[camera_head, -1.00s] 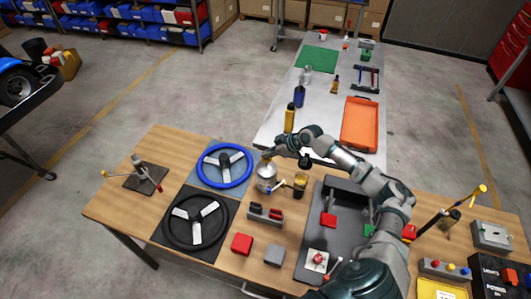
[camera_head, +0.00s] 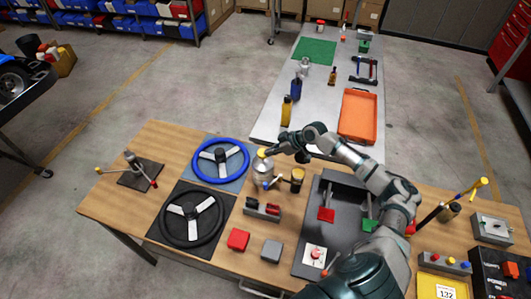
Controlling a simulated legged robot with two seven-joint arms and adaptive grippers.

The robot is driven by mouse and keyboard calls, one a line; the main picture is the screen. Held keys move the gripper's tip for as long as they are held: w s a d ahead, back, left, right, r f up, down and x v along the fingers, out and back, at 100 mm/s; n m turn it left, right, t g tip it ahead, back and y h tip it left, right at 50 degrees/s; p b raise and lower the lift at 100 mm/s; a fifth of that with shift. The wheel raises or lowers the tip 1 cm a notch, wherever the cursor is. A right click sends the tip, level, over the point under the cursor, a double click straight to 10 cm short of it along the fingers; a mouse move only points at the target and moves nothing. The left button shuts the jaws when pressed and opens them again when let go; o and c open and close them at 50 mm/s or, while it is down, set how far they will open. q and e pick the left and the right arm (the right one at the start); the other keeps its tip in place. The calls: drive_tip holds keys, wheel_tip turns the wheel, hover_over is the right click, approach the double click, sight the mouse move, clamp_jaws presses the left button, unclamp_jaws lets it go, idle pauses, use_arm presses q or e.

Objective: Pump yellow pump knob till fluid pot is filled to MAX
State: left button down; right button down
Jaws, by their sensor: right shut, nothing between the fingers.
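The yellow pump knob (camera_head: 262,153) sits on top of a silver metal pump can (camera_head: 263,172) on the wooden table, beside the blue steering wheel. My right gripper (camera_head: 269,151) reaches in from the right, shut and empty, with its tips at the right side of the knob. I cannot tell whether they touch it. Next to the can on its right stands a small dark pot with an amber band and a pale top (camera_head: 297,179), which may be the fluid pot. Its fluid level and any MAX mark are too small to read. My left gripper is out of view.
A blue steering wheel (camera_head: 199,169) and a black one (camera_head: 163,218) lie left of the can. A switch block (camera_head: 263,208), a red block (camera_head: 238,239) and a grey block (camera_head: 271,250) are in front. A pedal panel (camera_head: 341,234) lies to the right.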

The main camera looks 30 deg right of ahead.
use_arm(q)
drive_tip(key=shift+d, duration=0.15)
use_arm(e)
drive_tip(key=v, duration=0.9)
drive_tip(key=shift+r, duration=0.3)
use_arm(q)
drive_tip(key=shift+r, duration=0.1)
use_arm(e)
drive_tip(key=shift+s+d, duration=0.15)
drive_tip(key=shift+d, duration=0.05)
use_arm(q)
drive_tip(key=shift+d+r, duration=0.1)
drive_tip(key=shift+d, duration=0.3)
use_arm(e)
drive_tip(key=shift+d+f, duration=0.15)
drive_tip(key=shift+d, duration=0.3)
drive_tip(key=shift+a, duration=0.15)
